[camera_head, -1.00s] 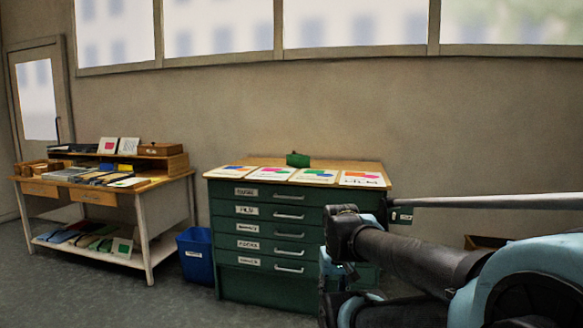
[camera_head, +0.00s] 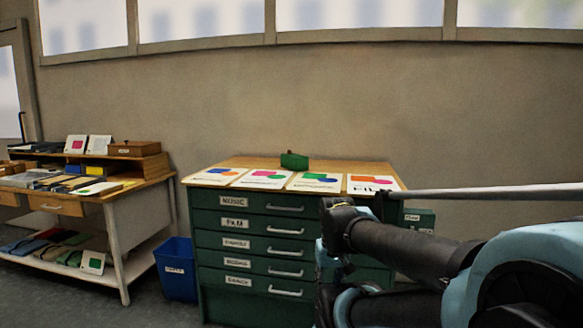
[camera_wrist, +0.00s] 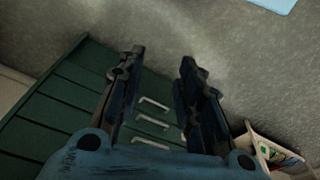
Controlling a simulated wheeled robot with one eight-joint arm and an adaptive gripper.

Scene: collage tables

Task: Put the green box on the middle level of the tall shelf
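A small green box (camera_head: 294,160) sits on the wooden top of the green drawer cabinet (camera_head: 215,270), near its back edge, behind a row of printed sheets. No tall shelf can be made out in these views. In the wrist view my gripper (camera_wrist: 163,65) has its two dark fingers spread apart with nothing between them. Below the fingers are the cabinet's drawer fronts and the floor. In the head view my arm crosses the lower right and hides the cabinet's right side; the fingers cannot be made out there. The gripper is apart from the green box.
A blue bin (camera_head: 178,270) stands on the floor left of the cabinet. A wooden worktable (camera_head: 140,205) with papers, books and a lower shelf is at the left. Several printed sheets (camera_head: 268,178) cover the cabinet top's front. A box with papers (camera_wrist: 275,150) shows at the wrist view's lower right.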

